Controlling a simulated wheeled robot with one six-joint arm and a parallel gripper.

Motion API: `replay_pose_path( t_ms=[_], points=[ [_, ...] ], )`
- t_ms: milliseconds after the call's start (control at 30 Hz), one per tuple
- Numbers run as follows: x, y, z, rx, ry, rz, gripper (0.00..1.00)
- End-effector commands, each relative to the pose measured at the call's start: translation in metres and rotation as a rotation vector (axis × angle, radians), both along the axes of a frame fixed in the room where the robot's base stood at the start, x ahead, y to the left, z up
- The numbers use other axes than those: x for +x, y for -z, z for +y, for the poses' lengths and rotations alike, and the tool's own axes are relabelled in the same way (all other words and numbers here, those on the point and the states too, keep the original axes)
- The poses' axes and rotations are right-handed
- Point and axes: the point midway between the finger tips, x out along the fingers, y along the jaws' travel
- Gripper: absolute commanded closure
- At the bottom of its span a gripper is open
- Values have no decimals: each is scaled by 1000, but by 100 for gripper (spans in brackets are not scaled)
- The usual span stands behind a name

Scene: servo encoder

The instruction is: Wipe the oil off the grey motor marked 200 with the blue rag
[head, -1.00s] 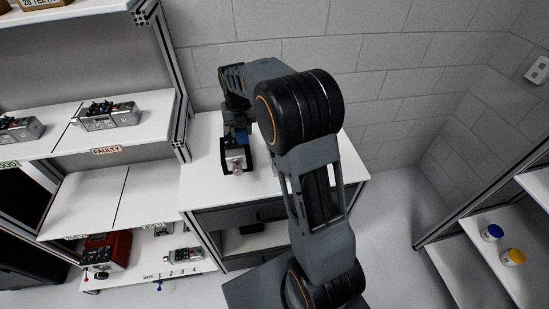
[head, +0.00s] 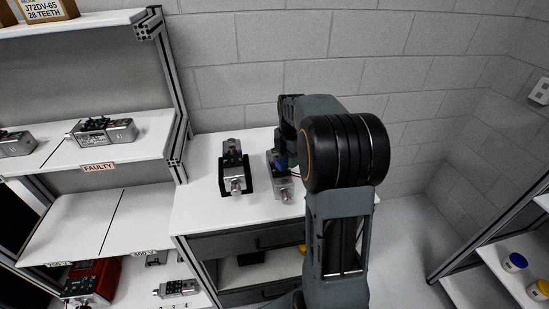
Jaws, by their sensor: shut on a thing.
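Two grey motors are on the white worktop. One motor (head: 233,174) sits in a black holder at the left, with nothing over it. The other motor (head: 283,188) lies to its right, with its front end showing. No marking 200 can be read on either. My gripper (head: 279,162) is at the rear of the right motor, mostly hidden by my arm. It is shut on a small blue thing, which looks like the blue rag (head: 279,147). I cannot tell whether the rag touches the motor. No oil can be made out.
The worktop (head: 200,205) is bare at its front left. A shelf unit at the left holds more motors (head: 103,131) above a FAULTY label (head: 98,167), and a red device (head: 95,280) low down. Blue-lidded (head: 515,262) and yellow jars (head: 541,289) stand on the right shelf.

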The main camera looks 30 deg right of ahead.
Motion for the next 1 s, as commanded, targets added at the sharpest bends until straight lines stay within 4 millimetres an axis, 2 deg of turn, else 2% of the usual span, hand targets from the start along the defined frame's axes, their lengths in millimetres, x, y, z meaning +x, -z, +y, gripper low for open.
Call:
replay_pose_path(
  t_ms=[200,367,667,1000],
  points=[
    [-3,2,1,5,288,9,83],
    [-3,2,1,5,397,9,83],
    [-3,15,2,5,432,9,83],
    [-3,44,2,5,431,9,83]
  ],
)
